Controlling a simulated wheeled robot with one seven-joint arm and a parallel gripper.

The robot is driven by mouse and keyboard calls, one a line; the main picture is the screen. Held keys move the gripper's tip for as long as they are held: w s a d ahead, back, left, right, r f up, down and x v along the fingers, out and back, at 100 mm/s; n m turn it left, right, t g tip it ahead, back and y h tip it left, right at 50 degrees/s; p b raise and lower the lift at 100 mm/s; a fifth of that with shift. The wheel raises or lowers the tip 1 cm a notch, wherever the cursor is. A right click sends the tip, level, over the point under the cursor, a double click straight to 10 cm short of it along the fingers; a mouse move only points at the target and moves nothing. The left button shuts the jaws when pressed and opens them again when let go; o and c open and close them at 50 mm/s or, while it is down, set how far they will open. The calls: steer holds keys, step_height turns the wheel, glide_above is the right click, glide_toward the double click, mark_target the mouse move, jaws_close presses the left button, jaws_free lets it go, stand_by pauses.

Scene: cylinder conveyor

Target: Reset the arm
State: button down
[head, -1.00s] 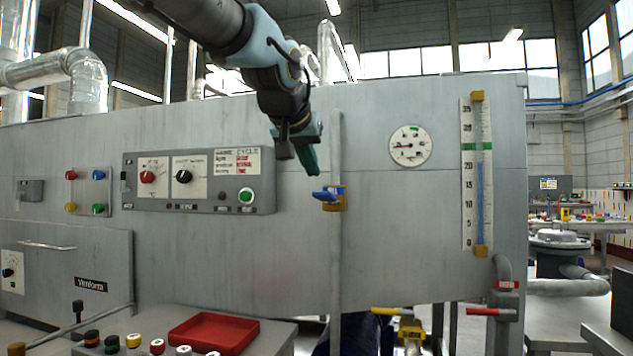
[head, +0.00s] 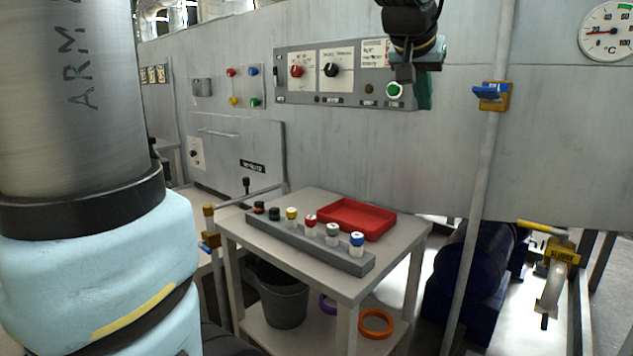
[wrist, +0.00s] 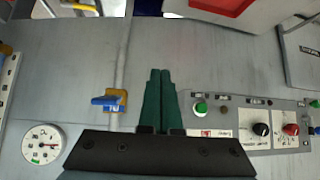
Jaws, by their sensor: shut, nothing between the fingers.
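My gripper (head: 424,90) hangs from my arm at the top of the head view, in front of the control panel's right end. In the wrist view its two green fingers (wrist: 158,84) are together, with nothing between them. The grey control panel (head: 345,98) with a red knob, a black knob and a green button (head: 394,90) is on the machine wall behind it. The green button also shows just right of the fingers in the wrist view (wrist: 200,108). A pipe with a blue-handled valve (head: 492,93) stands to the right of the gripper.
A small table (head: 234,226) below carries a red tray (head: 357,233) and a grey rack (head: 300,244) of cylinders with coloured caps. A grey bin (head: 284,304) and an orange ring (head: 376,322) are on its lower shelf. A dial gauge (head: 607,30) is at upper right.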

steer(key=w+a+f+n+g+y+p, duration=0.2)
steer(key=a+f+p, duration=0.1)
steer(key=a+f, duration=0.6)
steer(key=s+a+f+n+g+y+p, duration=0.1)
steer(key=s+a+f+n+g+p, duration=0.1)
steer(key=s+a+f, duration=0.3)
steer(key=s+a+f+n+g+y+p, duration=0.1)
steer(key=s+a+f, duration=0.4)
steer(key=a, duration=0.9)
step_height(320, 180, down, 3)
steer(key=shift+s+a+n+g+y+p, duration=0.3)
steer(key=shift+s+n+g+y+p, duration=0.15)
steer(key=shift+p, duration=0.35)
steer(key=shift+d, duration=0.1)
